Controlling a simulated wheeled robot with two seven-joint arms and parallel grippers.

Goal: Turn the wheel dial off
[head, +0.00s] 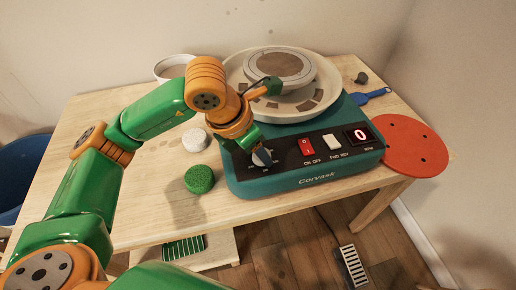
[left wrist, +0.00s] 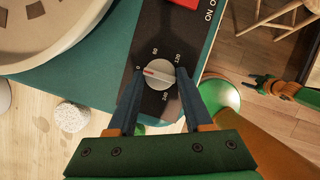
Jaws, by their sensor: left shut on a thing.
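The wheel dial (left wrist: 159,74) is a round grey knob on the dark control panel of the teal pottery wheel base (head: 300,180). Its red pointer mark faces left, close to the 0 label, in the left wrist view. In the head view the dial (head: 263,157) is partly hidden by my left gripper (head: 257,148). My left gripper comes down from above with its two fingers (left wrist: 160,80) on either side of the dial, shut on it. What looks like my right gripper (left wrist: 275,88) shows at the right edge of the left wrist view; its jaw state is unclear.
A green sponge (head: 199,179) and a whitish round piece (head: 195,140) lie to the left. An orange disc (head: 415,147) lies at the right.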

